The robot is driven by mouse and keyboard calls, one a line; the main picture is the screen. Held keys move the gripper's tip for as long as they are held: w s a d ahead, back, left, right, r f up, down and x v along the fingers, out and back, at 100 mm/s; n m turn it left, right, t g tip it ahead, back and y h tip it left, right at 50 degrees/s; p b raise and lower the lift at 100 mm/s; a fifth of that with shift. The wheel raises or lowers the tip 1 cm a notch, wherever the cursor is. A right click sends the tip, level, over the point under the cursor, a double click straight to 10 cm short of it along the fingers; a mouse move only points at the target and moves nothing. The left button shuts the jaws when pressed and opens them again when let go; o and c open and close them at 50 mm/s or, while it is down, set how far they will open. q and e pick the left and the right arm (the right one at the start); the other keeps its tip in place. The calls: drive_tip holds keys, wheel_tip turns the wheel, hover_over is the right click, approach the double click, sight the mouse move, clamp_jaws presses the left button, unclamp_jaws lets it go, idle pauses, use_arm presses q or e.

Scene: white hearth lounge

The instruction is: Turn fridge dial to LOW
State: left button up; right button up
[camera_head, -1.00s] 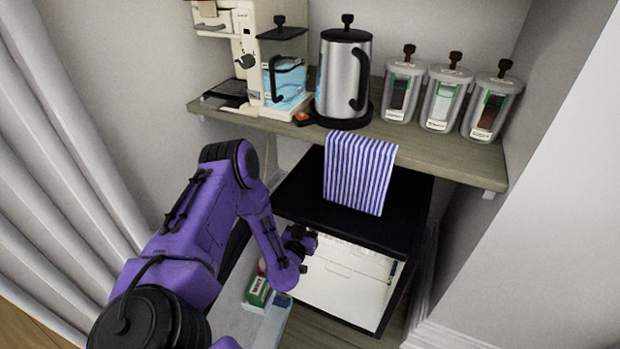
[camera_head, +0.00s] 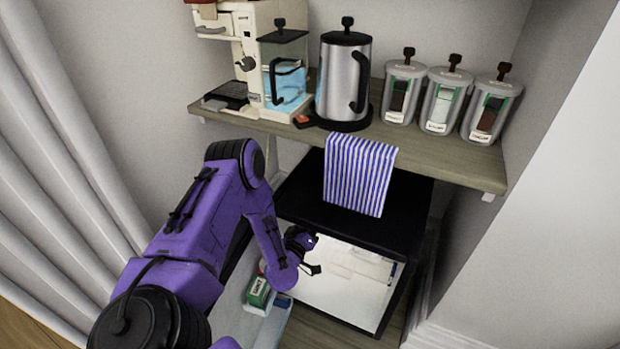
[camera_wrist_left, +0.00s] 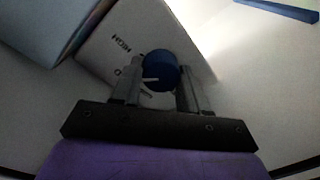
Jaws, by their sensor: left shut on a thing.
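The fridge dial (camera_wrist_left: 160,68) is a round dark blue knob on a pale panel (camera_wrist_left: 112,42) in the left wrist view. A short white mark at the knob points to the left of that picture. Upside-down lettering that looks like HIGH is printed on the panel above left of it; no LOW label is readable. My left gripper (camera_wrist_left: 160,84) has one finger on each side of the knob and is shut on it. In the head view the left gripper (camera_head: 312,260) is in the open fridge front, and the dial cannot be made out. My right gripper is not in view.
A kettle (camera_head: 343,80), coffee machine (camera_head: 245,55) and jars (camera_head: 440,100) stand on the shelf.

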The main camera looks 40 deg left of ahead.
use_arm(q)
drive_tip(key=n, duration=0.6)
drive_tip(key=n+h, duration=0.1)
drive_tip(key=n, duration=0.5)
drive_tip(key=shift+s+f+b, duration=0.15)
drive_tip(key=shift+f+b, duration=0.05)
drive_tip(key=shift+b, duration=0.2)
idle(0.3)
drive_tip(key=o, duration=1.1)
drive_tip(key=shift+r, duration=0.1)
drive_tip(key=shift+c, duration=0.2)
drive_tip(key=v, duration=1)
drive_tip(key=shift+s+p, duration=0.25)
drive_tip(key=shift+p, duration=0.05)
